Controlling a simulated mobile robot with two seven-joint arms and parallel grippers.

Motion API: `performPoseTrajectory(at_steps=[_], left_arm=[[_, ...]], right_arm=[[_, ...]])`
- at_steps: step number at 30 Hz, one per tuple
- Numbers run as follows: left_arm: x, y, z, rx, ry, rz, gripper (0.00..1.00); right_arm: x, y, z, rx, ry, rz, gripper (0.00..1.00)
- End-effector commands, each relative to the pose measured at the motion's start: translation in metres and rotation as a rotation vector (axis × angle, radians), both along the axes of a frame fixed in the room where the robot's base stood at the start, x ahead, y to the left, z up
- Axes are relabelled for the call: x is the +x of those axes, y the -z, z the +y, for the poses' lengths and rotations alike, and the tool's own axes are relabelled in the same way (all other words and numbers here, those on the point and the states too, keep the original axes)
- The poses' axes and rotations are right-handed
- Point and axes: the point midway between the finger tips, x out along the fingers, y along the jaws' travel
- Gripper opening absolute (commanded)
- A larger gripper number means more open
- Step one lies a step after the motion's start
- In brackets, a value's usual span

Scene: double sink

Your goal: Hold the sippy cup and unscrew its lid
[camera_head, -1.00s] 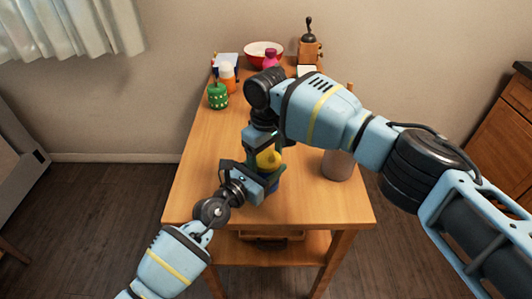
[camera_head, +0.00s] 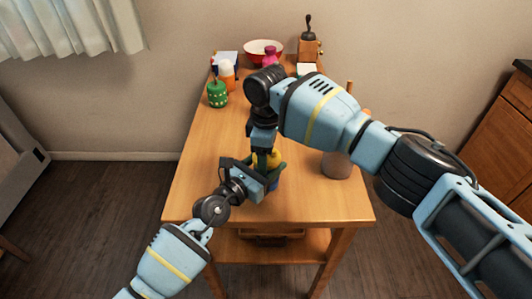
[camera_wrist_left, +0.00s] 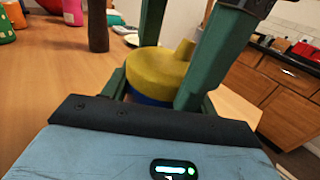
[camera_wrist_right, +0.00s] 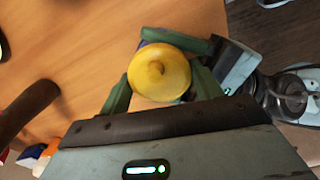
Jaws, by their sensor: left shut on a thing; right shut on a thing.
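The sippy cup stands on the wooden table (camera_head: 215,170), with a yellow lid (camera_head: 276,158) and a blue body (camera_head: 275,185). My left gripper (camera_head: 272,175) is shut on the cup's body from the left. In the left wrist view the yellow lid (camera_wrist_left: 158,72) shows above a sliver of the blue body (camera_wrist_left: 148,100). My right gripper (camera_wrist_right: 163,82) reaches down from above and is shut on the lid, one finger on each side. In the right wrist view the lid (camera_wrist_right: 158,72) shows from above, with the body mostly hidden beneath it.
A grey-brown canister (camera_head: 336,165) stands right of the cup, partly behind my right arm. A green cup (camera_head: 217,94), an orange-and-white bottle (camera_head: 227,78), a red bowl (camera_head: 263,50), a pink bottle (camera_head: 270,57) and a grinder (camera_head: 309,48) stand at the back. The table's left side is clear.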

Motion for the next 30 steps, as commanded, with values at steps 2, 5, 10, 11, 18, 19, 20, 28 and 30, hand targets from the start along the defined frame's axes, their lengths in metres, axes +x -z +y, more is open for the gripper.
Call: performPoseTrajectory(at_steps=[2, 5, 10, 11, 18, 19, 20, 28, 30], left_arm=[[0.001, 0.0, 0.001, -0.001, -0.004, -0.001, 0.0], [0.001, 0.0, 0.002, -0.001, -0.004, -0.001, 0.0], [0.002, -0.001, 0.002, -0.001, -0.005, -0.001, 0.0], [0.002, -0.001, 0.002, -0.001, -0.005, -0.001, 0.0], [0.002, -0.001, 0.002, -0.001, -0.005, -0.001, 0.0], [0.002, -0.001, 0.002, -0.001, -0.005, -0.001, 0.0], [0.002, -0.001, 0.002, 0.0, -0.005, -0.001, 0.0], [0.002, 0.001, 0.003, 0.003, -0.006, 0.001, 0.0], [0.001, 0.004, 0.003, 0.006, -0.006, 0.004, 0.0]], right_arm=[[-0.003, 0.001, 0.002, 0.001, -0.012, 0.007, 0.37], [-0.003, 0.001, 0.002, 0.002, -0.011, 0.008, 0.37], [-0.003, 0.001, 0.003, 0.002, -0.01, 0.008, 0.72], [-0.003, 0.001, 0.003, 0.002, -0.009, 0.008, 0.76], [-0.002, 0.001, 0.002, 0.0, -0.008, 0.007, 0.86], [-0.002, 0.001, 0.002, 0.0, -0.008, 0.007, 0.86], [-0.002, 0.0, 0.002, 0.0, -0.008, 0.007, 0.86], [-0.002, -0.02, 0.002, 0.002, -0.009, 0.005, 0.86], [-0.002, -0.031, 0.003, 0.005, -0.011, 0.003, 0.86]])
